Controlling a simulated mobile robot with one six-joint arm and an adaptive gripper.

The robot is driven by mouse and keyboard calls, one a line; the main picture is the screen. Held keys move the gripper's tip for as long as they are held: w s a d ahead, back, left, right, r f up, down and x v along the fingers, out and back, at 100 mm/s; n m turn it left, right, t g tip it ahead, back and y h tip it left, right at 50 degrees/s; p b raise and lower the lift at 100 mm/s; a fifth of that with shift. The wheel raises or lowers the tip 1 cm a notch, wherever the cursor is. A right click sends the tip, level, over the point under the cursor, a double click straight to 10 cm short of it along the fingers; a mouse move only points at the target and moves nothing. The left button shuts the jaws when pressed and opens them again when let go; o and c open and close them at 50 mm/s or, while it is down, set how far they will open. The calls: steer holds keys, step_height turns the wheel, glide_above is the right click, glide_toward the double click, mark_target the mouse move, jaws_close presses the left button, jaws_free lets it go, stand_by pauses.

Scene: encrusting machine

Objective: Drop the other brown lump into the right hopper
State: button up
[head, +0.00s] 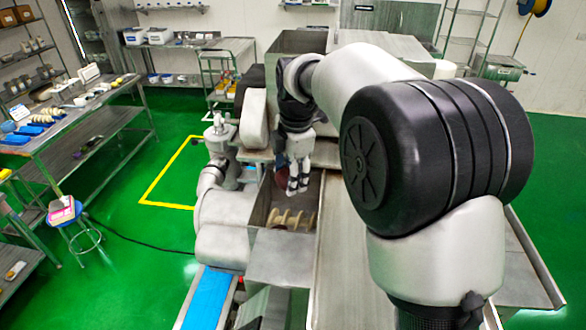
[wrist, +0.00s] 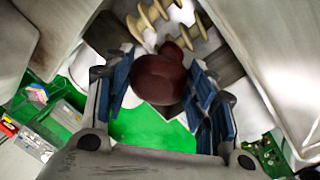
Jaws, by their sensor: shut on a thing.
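My gripper (head: 297,182) points down over the steel hopper (head: 257,205) in the head view. In the wrist view its blue-padded fingers (wrist: 163,70) are shut on a dark red-brown lump (wrist: 160,80), which is roundish with a small knob on top. In the head view the lump (head: 282,178) shows only partly, as a dark patch beside the fingers. Pale screw augers (head: 290,218) lie in the hopper's bottom; the augers (wrist: 150,14) also show past the lump in the wrist view. I cannot tell from the frames whether the lump is below the hopper's rim.
A rounded grey machine housing (head: 222,245) stands left of the hopper, with a blue conveyor belt (head: 208,298) at the front. A long steel surface (head: 342,265) runs along the hopper's right. A loaded workbench (head: 75,120) stands at the far left.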

step_height(320, 180, down, 4)
steer(key=b, duration=0.2)
steer(key=shift+w+b, duration=0.1)
steer(key=shift+b, duration=0.25)
steer(key=shift+d, duration=0.1)
steer(key=o, duration=1.2)
steer(key=shift+r, duration=0.1)
steer(key=r, duration=0.4)
steer(key=s+r, duration=0.1)
steer(key=r, duration=0.6)
steer(key=shift+s+d+r, duration=0.35)
steer(key=shift+s+d, duration=0.05)
